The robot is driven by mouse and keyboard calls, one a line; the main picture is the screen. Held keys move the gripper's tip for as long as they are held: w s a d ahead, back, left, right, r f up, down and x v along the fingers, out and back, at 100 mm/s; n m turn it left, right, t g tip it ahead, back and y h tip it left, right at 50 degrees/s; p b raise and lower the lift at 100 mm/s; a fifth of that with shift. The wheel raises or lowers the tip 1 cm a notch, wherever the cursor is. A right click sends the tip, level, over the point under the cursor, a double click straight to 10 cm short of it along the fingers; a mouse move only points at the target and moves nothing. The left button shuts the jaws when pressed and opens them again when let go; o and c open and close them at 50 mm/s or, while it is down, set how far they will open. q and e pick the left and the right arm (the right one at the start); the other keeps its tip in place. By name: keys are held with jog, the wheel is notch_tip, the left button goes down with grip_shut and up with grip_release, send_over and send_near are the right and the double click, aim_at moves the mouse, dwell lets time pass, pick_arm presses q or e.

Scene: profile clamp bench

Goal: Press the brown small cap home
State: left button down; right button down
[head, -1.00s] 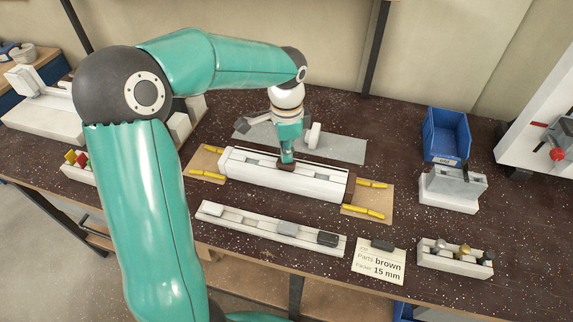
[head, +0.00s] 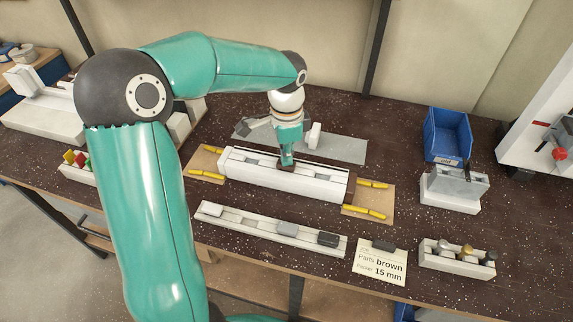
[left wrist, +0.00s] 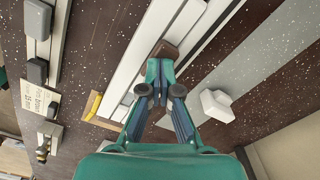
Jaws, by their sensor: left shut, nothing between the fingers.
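The brown small cap (head: 286,169) sits at the slot along the top of the white profile (head: 255,177). In the left wrist view the cap (left wrist: 168,49) shows just beyond my fingertips. My left gripper (head: 286,160) is shut and empty, pointing down with its tips at the cap, apparently touching it. In the left wrist view its closed fingers (left wrist: 160,72) partly cover the cap. I cannot tell whether the cap is flush with the slot. My right gripper is not in view.
A brown piece (head: 351,187) is at the profile's right end. Yellow-marked pads (head: 368,201) lie by both ends. A long white rack (head: 262,228) with grey and dark parts, a card (head: 380,263) and a blue bin (head: 446,135) are nearby. A white block (head: 314,135) stands behind.

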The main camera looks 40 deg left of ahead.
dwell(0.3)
pick_arm(q)
jog(key=shift+r+p, duration=3)
jog(key=shift+r, duration=0.5)
jog(key=shift+f, duration=0.1)
